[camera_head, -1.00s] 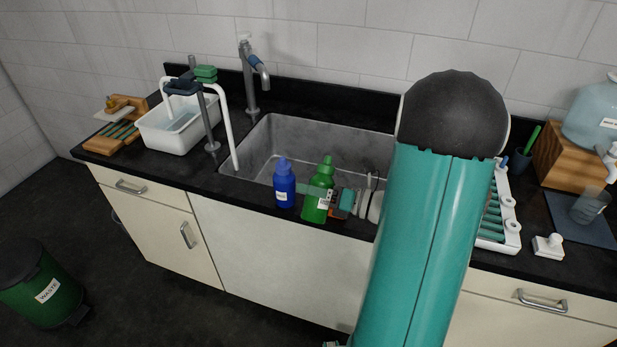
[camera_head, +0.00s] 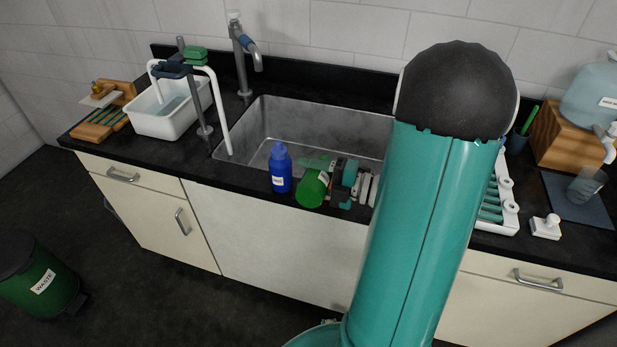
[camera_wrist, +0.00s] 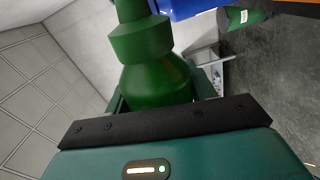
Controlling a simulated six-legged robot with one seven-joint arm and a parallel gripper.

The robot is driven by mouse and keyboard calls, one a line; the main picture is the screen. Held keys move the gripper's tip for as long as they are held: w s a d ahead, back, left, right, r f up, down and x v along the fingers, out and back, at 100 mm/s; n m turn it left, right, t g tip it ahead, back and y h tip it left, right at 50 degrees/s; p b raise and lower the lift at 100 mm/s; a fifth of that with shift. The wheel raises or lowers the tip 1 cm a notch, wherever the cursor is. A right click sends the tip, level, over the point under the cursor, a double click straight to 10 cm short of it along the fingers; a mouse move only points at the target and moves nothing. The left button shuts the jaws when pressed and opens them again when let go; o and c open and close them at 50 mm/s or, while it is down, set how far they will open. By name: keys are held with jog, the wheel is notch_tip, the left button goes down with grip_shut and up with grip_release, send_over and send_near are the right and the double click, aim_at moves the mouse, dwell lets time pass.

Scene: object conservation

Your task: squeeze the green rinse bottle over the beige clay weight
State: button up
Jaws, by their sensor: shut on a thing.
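The green rinse bottle (camera_head: 311,190) is tilted at the front edge of the sink, its nozzle end pointing away over the basin. My gripper (camera_head: 327,181) is shut on it from the right; the arm hides part of the wrist. In the wrist view the bottle (camera_wrist: 155,82) fills the space between the fingers, its cap and nozzle toward the top of the picture. I cannot make out a beige clay weight for certain in either view.
A blue bottle (camera_head: 280,168) stands upright just left of the green one. The sink (camera_head: 262,125) lies behind, with a tap (camera_head: 241,65). A white tub (camera_head: 168,119) and a wooden rack (camera_head: 97,132) are at left. A white rack (camera_head: 507,207) is at right.

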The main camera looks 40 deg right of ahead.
jog(key=w+d+m, duration=0.1)
jog(key=d+m, duration=0.1)
jog(key=w+d+m, duration=0.2)
jog(key=m, duration=0.1)
jog(key=w+d+m, duration=0.2)
jog(key=shift+w+d+f+m, duration=0.15)
jog(key=shift+d+m, duration=0.15)
jog(key=shift+d, duration=0.05)
jog(key=shift+c, duration=0.8)
jog(key=shift+s+a, duration=0.35)
jog(key=shift+a, duration=0.1)
dwell(1.0)
jog(key=shift+o, duration=1)
jog(key=c, duration=0.3)
